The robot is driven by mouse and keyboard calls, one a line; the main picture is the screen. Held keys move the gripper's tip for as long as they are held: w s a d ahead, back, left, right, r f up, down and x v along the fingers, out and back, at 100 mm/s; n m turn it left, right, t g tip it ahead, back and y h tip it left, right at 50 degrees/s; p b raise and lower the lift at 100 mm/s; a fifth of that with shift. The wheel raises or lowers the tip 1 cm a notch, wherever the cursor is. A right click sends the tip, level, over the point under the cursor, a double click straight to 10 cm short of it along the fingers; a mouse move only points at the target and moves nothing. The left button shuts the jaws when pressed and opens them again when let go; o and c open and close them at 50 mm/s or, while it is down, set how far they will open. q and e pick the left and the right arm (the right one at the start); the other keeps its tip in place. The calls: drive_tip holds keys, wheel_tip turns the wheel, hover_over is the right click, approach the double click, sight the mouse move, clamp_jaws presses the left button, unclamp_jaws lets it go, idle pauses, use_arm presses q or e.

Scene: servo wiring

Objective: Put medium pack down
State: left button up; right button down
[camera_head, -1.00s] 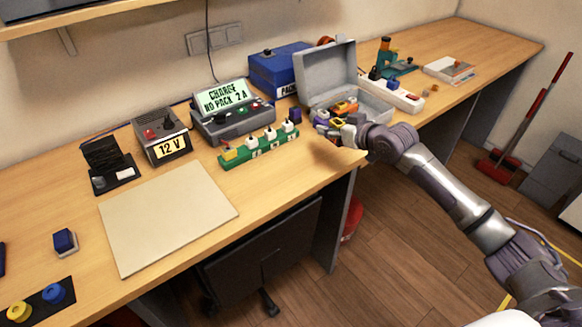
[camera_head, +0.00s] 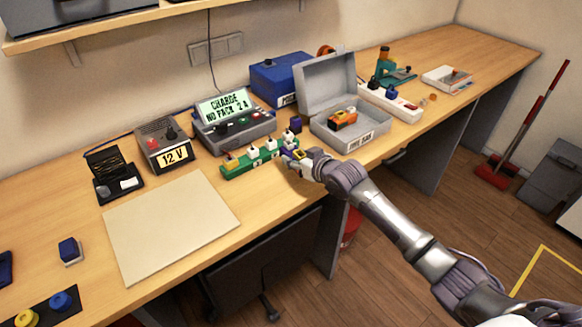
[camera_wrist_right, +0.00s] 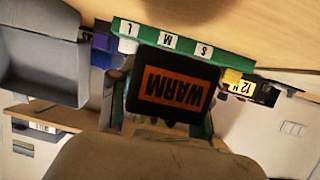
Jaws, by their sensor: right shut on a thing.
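My right gripper (camera_head: 303,163) is shut on a pack (camera_wrist_right: 172,92) and holds it at the right end of the green rack (camera_head: 252,159). In the right wrist view the pack is a black block with an orange label reading WARM, upside down. Its size mark does not show. In that view the green rack (camera_wrist_right: 225,55) lies behind it, with labels L, M and S. I cannot tell whether pack and rack touch. The rack carries several white pieces and a yellow one at its left end. My left gripper is out of view.
An open grey case (camera_head: 345,138) with an orange device (camera_head: 343,119) stands right of the gripper. The charger (camera_head: 236,122), its screen reading CHARGE NO PACK 2 A, stands behind the rack. A small purple block (camera_head: 295,124) stands close by. A bare beige mat (camera_head: 170,225) lies left.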

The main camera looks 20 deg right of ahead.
sight(291, 177)
drive_tip(key=shift+w+a+f, duration=0.1)
drive_tip(key=shift+a+f, duration=0.25)
drive_tip(key=shift+a, duration=0.45)
drive_tip(key=shift+f, duration=0.95)
drive_tip(key=shift+f+p, duration=0.4)
drive_tip(key=shift+p, duration=0.2)
drive_tip(key=shift+f, duration=0.5)
drive_tip(key=shift+f, duration=0.1)
drive_tip(key=c, duration=0.5)
unclamp_jaws()
drive_tip(key=shift+f, duration=0.15)
